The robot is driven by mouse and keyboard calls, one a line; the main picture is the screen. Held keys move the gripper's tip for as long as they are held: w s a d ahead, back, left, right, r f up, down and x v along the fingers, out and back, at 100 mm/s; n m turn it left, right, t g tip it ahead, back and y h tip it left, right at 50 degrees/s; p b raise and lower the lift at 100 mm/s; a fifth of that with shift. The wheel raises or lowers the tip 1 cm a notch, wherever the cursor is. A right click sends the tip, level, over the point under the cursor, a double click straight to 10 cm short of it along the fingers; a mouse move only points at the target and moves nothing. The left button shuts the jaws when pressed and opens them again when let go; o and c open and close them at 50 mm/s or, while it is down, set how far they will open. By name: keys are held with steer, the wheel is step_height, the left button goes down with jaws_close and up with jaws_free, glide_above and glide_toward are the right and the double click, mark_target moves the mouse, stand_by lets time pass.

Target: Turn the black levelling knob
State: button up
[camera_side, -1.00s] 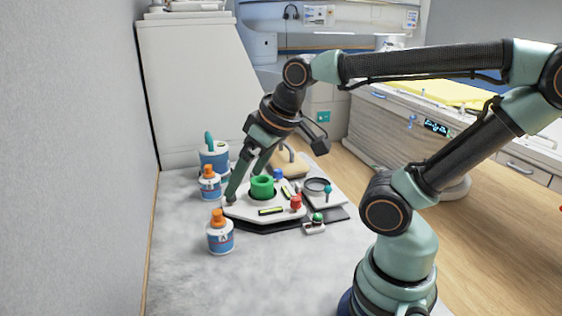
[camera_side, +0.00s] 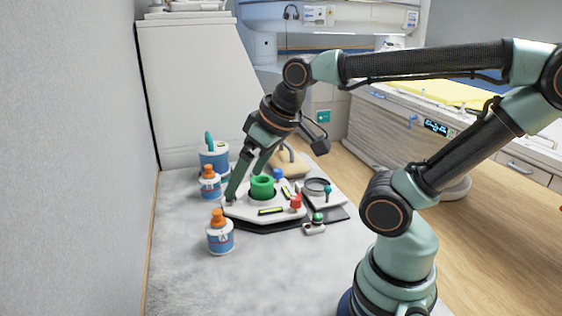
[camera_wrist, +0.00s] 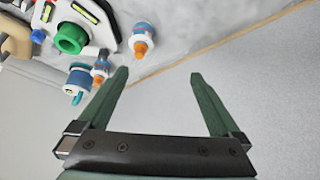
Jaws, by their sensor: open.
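I cannot make out the black knob for certain; a dark spot shows at the plate's left corner, at my fingertip. My gripper (camera_side: 240,186) is open and empty, pointing down at that left side. In the wrist view, my gripper's (camera_wrist: 159,75) fingers are apart with only bench and wall between them; the green ring (camera_wrist: 70,38) is beyond, at upper left.
Two orange-capped bottles (camera_side: 221,238) (camera_side: 209,187) and a larger blue-and-white container (camera_side: 214,158) stand left of the plate. The front of the bench is clear. A wall bounds the left.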

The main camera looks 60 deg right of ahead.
stand_by(0.3)
steer(key=shift+w+r, duration=0.1)
steer(key=shift+w, duration=0.05)
steer(key=c, duration=0.5)
steer(key=w+d+f+m+g, duration=0.1)
steer(key=w+d+m+g, duration=0.3)
steer(key=w+d+m, duration=0.95)
steer(key=shift+c, duration=0.2)
steer(key=w+d+f+m+g, duration=0.25)
steer(key=w+d+f, duration=0.2)
steer(key=f, duration=0.25)
steer(key=shift+m+t, duration=0.35)
steer(key=shift+m, duration=0.05)
steer(key=f, duration=1.1)
steer(key=shift+w+a+f, duration=0.15)
steer(key=shift+w+a, duration=0.05)
steer(key=shift+w, duration=0.1)
jaws_close()
